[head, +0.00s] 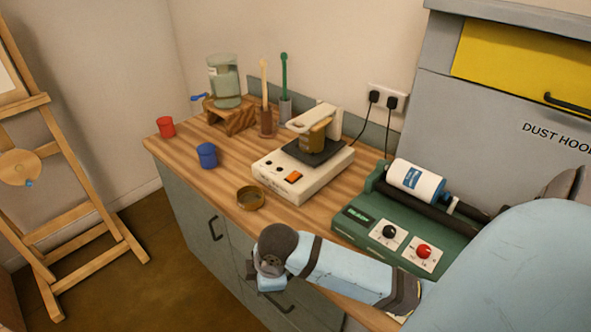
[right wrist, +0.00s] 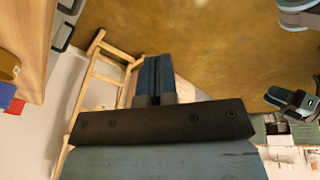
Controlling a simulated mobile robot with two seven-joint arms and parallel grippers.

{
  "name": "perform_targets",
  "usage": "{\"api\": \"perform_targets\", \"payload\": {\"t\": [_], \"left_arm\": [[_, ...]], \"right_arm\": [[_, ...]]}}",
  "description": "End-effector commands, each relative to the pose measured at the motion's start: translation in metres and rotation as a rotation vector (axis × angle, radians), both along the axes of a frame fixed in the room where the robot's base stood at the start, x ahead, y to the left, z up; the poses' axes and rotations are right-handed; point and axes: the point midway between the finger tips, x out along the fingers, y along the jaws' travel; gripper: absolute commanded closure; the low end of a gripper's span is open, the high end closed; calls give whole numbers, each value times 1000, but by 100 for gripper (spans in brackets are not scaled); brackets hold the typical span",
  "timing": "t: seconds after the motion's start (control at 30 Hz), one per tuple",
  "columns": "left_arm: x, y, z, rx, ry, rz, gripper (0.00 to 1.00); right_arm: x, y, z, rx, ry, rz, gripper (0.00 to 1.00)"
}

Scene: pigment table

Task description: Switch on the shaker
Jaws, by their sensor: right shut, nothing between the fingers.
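The shaker (head: 276,176) is a cream-white box on the wooden table, with an orange rocker switch (head: 293,177) on its front. A jar with amber contents (head: 313,138) stands on its dark platform under a white clamp arm. I cannot tell the switch position. My right gripper (head: 270,284) is in front of the table edge, below and apart from the shaker, pointing down. In the right wrist view its blue fingers (right wrist: 153,80) are together and empty. A blue-and-dark part at that view's right edge, probably my left gripper (right wrist: 293,100), is too small to read.
A green roller machine (head: 370,232) with black and red knobs and a white bottle stands right of the shaker. A brown dish (head: 250,197), a blue cup (head: 207,155) and a red cup (head: 166,127) are to its left. An easel (head: 75,210) stands far left.

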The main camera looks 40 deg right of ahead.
Motion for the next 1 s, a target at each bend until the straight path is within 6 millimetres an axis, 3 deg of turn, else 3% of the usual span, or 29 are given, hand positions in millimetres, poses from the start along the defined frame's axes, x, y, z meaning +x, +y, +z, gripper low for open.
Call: {"api": "perform_targets", "payload": {"t": [0.27, 0.47, 0.8, 1.0], "left_arm": [[-2, 0, -3, 1, 5, 0, 57], [-3, 1, -5, 3, 10, 0, 57], [-3, 0, -5, 2, 9, 0, 57], [-2, 0, -3, 1, 6, 0, 57]], "right_arm": [[66, -38, 15, -132, 35, 257, 100], [111, -80, 36, -216, 76, 395, 100], [175, -176, 100, -316, 158, 540, 100], [197, -234, 145, -334, 193, 579, 100]]}}
